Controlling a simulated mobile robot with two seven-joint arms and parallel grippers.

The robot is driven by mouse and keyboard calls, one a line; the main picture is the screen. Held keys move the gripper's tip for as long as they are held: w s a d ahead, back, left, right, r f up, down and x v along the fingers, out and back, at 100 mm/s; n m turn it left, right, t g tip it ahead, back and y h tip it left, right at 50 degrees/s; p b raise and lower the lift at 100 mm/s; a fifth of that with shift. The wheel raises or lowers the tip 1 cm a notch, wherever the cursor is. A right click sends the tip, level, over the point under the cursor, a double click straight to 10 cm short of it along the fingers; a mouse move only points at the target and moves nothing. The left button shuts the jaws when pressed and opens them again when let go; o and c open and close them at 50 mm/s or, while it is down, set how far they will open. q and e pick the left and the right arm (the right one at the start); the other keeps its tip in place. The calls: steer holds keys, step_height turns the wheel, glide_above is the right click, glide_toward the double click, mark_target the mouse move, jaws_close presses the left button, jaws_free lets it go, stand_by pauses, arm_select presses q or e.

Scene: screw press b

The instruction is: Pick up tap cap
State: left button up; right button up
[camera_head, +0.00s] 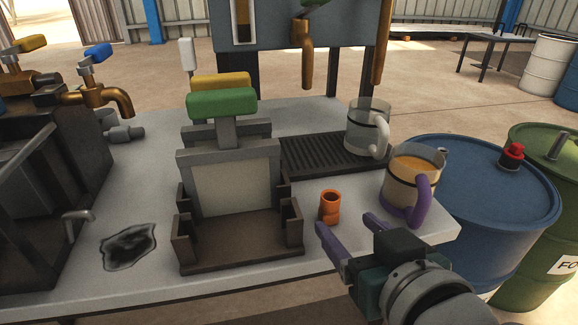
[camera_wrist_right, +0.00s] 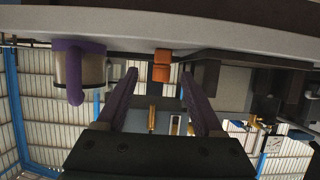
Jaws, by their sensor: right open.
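The tap cap, a small orange cylinder with a narrower waist (camera_head: 329,207), stands on the light worktop near its front right. It also shows in the right wrist view (camera_wrist_right: 162,66), between the fingertip lines. My right gripper (camera_head: 344,221) is open and empty, with its purple fingers spread toward the cap from the front right. The fingertips look just short of the cap; the exact gap is hard to tell. In the right wrist view the open fingers (camera_wrist_right: 159,73) point at it. My left gripper is not in view.
A mug with purple handle and orange drink (camera_head: 402,191) stands close right of the cap. A clear mug (camera_head: 366,130) stands on a dark drip tray (camera_head: 318,160) behind. A brown holder (camera_head: 240,241) is left of the cap. Barrels (camera_head: 480,195) stand beyond the right edge.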

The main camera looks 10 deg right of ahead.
mark_target(333, 213)
steer(key=b+x, duration=0.2)
steer(key=x, duration=0.3)
steer(key=shift+w+a, duration=0.2)
steer(key=shift+w, duration=0.1)
steer(key=shift+c, duration=0.4)
jaws_close()
